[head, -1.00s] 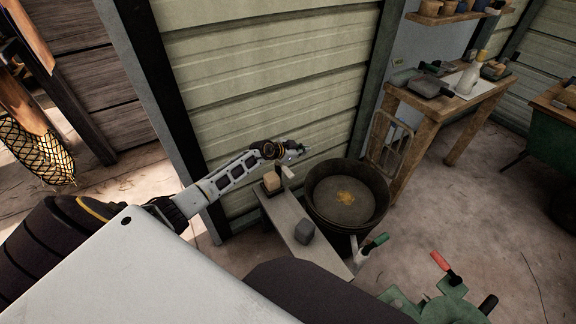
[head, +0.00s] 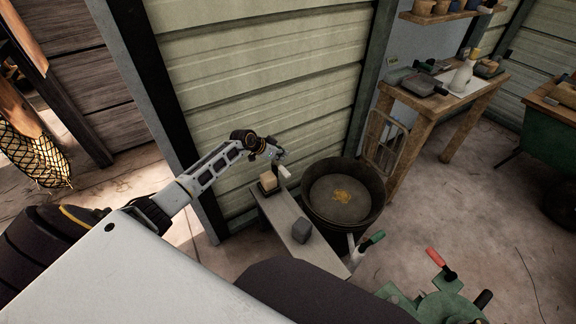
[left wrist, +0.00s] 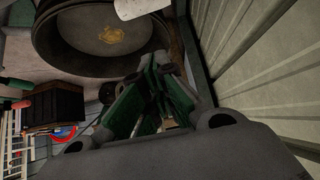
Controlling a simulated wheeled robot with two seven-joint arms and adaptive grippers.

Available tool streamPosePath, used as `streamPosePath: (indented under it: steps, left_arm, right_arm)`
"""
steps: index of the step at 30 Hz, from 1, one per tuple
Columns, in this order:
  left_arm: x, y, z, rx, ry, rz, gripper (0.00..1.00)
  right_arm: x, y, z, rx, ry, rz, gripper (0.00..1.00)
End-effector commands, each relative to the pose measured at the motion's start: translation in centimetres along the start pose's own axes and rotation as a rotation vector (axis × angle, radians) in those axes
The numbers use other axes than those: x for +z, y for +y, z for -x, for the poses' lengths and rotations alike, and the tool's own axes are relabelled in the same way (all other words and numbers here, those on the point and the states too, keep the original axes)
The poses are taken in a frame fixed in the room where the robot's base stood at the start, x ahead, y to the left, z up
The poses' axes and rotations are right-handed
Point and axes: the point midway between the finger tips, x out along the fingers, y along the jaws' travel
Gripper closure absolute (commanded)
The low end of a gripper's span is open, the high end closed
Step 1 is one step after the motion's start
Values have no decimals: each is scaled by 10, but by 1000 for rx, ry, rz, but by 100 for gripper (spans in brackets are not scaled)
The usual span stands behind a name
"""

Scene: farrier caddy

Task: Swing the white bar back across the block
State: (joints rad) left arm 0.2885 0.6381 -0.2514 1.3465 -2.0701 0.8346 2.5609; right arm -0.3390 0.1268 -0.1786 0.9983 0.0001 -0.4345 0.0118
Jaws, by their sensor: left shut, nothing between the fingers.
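The white bar (head: 285,172) is a short pale piece beside the tan block (head: 268,181) at the far end of a narrow grey bench (head: 286,218). A pale piece, probably the same bar, shows at the top of the left wrist view (left wrist: 140,8). My left gripper (head: 277,156) is just above the bar and block, close to the wall. My right gripper is not in view.
A dark round tub (head: 343,196) stands right of the bench. A dark grey block (head: 301,231) sits on the bench's middle. The ribbed wall (head: 270,75) is close behind. A wooden table (head: 440,105) stands at the back right. Open floor lies right of the tub.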

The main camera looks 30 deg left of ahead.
Motion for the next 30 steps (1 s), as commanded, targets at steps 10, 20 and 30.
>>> streamPosePath:
  steps: [10, 20, 30]
  left_arm:
    - [0, 1, -16, 1, 2, 1, 100]
    - [0, 0, -47, 1, 2, 0, 100]
    - [0, 0, -69, 0, 1, 0, 100]
  right_arm:
    - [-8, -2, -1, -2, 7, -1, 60]
    - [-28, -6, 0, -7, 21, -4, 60]
    - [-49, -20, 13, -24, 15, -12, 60]
